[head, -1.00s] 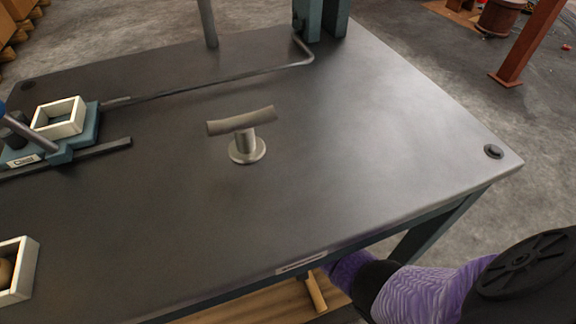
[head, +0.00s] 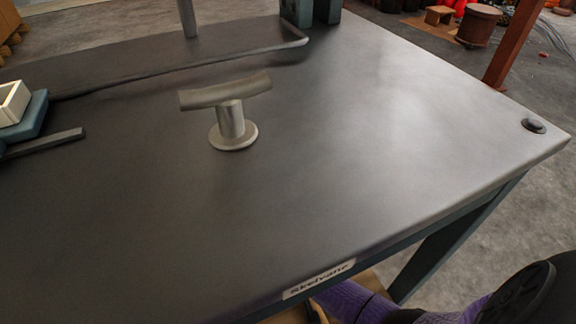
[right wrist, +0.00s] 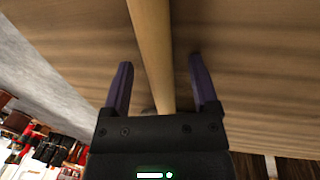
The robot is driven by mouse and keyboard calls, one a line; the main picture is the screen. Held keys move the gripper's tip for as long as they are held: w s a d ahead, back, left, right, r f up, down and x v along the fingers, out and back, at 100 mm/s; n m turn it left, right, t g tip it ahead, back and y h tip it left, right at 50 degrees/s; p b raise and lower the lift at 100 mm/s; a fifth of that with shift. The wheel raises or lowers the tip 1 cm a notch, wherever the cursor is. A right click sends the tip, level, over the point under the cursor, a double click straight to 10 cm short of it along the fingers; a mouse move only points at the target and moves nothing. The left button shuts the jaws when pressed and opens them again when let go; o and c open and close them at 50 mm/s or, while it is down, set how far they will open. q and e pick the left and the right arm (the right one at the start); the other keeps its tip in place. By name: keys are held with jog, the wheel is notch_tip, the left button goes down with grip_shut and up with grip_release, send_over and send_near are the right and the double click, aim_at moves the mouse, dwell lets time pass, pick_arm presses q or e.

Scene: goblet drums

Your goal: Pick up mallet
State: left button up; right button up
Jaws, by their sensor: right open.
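A light wooden rod (right wrist: 151,50), which looks like the mallet's handle, runs between the fingers in the right wrist view. Its head is not visible, and its near end is hidden by my gripper body. My right gripper (right wrist: 160,66) is open, with one purple finger on each side of the rod and gaps visible on both sides. I cannot tell how far the rod is from the fingers in depth. In the head view my purple right arm (head: 348,299) reaches under the table's front edge, and the gripper is hidden there. My left gripper is not in view.
A dark metal table (head: 330,180) fills the head view. A T-shaped metal stand (head: 231,122) with a curved top stands on it. A white open box (head: 12,102) sits at the left. A wooden surface (right wrist: 250,100) lies behind the rod.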

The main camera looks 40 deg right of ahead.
grip_shut()
dwell(0.3)
dwell(0.4)
